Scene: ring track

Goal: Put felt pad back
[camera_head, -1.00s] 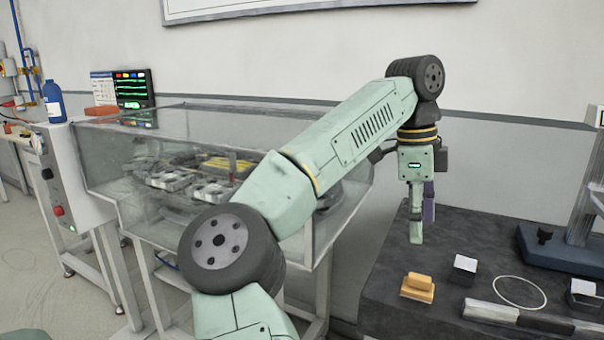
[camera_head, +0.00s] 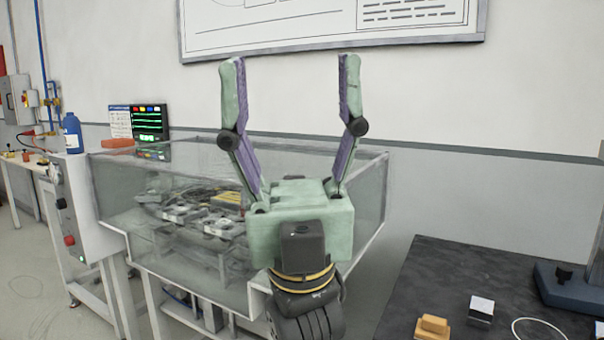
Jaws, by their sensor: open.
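My gripper (camera_head: 291,60) is raised in the middle of the view, in front of the glass-walled case. Its two green fingers with purple inner faces point up and stand wide apart, with nothing between them. I cannot make out a felt pad for certain. A tan stepped block (camera_head: 432,326) lies on the dark bench (camera_head: 440,275) at the lower right, well away from my gripper. An orange-red block (camera_head: 118,143) lies at the left, near the small display.
The glass-walled case (camera_head: 370,195) holds machinery behind my gripper. A small white-topped block (camera_head: 481,308) and a thin white ring (camera_head: 538,330) lie on the bench. A blue bottle (camera_head: 72,133) and a display (camera_head: 150,122) stand at left. The bench's back part is clear.

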